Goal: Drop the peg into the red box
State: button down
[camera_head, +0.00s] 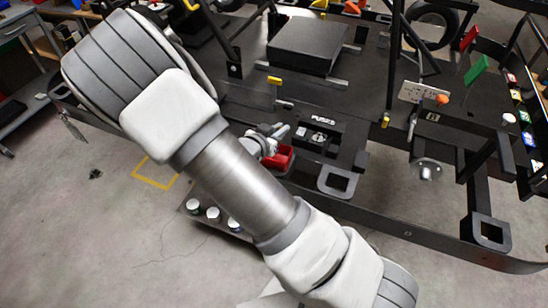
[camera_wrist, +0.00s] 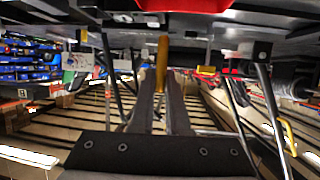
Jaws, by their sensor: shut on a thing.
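My gripper (camera_head: 278,132) is low over the kart stand, partly behind my own arm in the head view. In the wrist view its two dark fingers (camera_wrist: 160,85) are shut on a yellow peg (camera_wrist: 162,55), which stands out past the fingertips.
A black block marked with white letters (camera_head: 322,135) stands right of the red box. A large black box (camera_head: 306,46) lies farther back. Red and green flags (camera_head: 476,70) and a black frame are at the right.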

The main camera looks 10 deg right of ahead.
jog(key=shift+f+b, duration=2.3)
jog(key=shift+f, duration=0.5)
jog(key=c, duration=0.8)
grip_release()
jog(key=shift+c, duration=0.2)
jog(key=p+v, duration=0.2)
jog(key=v, duration=1.5)
jog(key=shift+a+r, duration=0.15)
